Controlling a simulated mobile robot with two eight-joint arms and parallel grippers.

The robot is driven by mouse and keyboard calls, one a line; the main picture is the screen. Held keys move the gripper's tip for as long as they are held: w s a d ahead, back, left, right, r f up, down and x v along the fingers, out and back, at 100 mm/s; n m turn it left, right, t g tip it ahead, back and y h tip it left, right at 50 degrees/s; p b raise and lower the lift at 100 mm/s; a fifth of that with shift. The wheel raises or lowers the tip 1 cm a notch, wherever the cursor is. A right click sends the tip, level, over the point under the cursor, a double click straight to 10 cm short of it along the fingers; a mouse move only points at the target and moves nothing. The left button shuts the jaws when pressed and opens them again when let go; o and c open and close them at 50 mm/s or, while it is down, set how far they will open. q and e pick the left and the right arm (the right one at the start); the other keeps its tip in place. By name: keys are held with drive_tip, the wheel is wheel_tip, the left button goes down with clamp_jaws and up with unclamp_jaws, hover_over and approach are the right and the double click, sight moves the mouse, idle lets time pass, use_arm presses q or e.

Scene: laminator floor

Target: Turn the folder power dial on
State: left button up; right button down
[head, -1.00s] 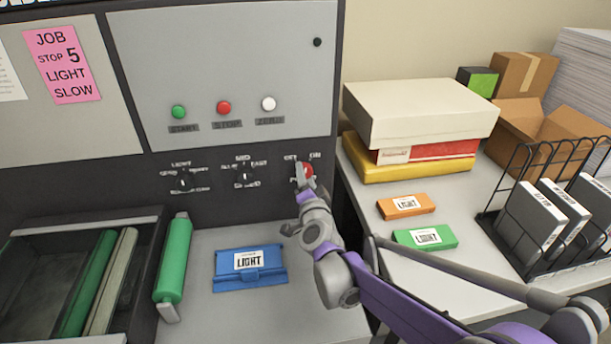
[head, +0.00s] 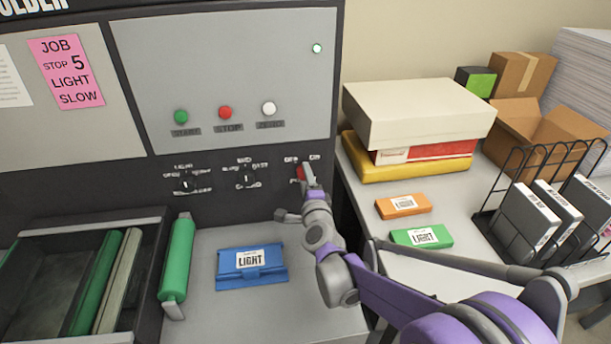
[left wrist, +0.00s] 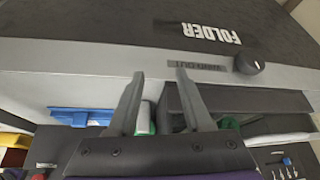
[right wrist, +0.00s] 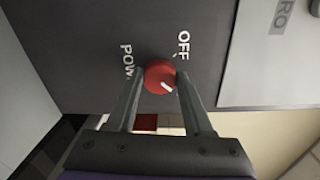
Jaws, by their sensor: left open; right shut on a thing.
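The red power dial (right wrist: 160,76) is on the dark front panel between the fingers of my right gripper (right wrist: 158,85), which is shut on it. Its white pointer line slants to the lower right in the right wrist view, away from the "OFF" label (right wrist: 183,44). The "ON" label is not visible there. In the head view, my right gripper (head: 309,184) covers part of the dial (head: 300,173). A small lamp (head: 317,48) at the panel's upper right glows pale. My left gripper (left wrist: 160,80) is open and empty near the top of the folder (left wrist: 130,60), outside the head view.
Green (head: 181,116), red (head: 225,112) and white (head: 269,108) buttons sit above two black dials (head: 186,182). Below lie a blue LIGHT cartridge (head: 235,275) and a green roller (head: 177,258). The right table holds boxes (head: 415,110) and a wire rack (head: 510,165).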

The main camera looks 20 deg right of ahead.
idle(0.3)
drive_tip(key=shift+c, duration=1.4)
unclamp_jaws()
drive_tip(key=b+v, duration=0.1)
drive_tip(key=v, duration=0.9)
drive_tip(key=shift+s, duration=0.45)
drive_tip(key=shift+a, duration=0.15)
